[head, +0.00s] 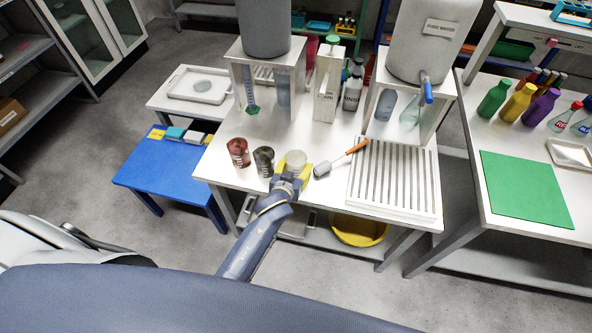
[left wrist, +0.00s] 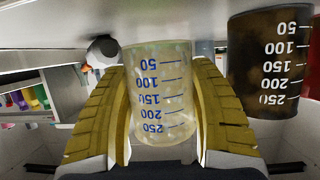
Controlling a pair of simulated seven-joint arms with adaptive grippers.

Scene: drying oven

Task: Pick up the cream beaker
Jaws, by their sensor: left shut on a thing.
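The cream beaker (head: 296,160) is near the front edge of the white table, between the fingers of my left gripper (head: 292,170). In the left wrist view the cream beaker (left wrist: 160,90) is pale and translucent with blue volume marks, and it appears upside down. The yellow fingers of my left gripper (left wrist: 160,115) press on both its sides. I cannot tell whether its base touches the table. My right gripper is not in view.
A dark brown beaker (head: 263,161) stands close to the left of it, and a red-brown beaker (head: 238,153) stands farther left. Water tanks on stands rise behind.

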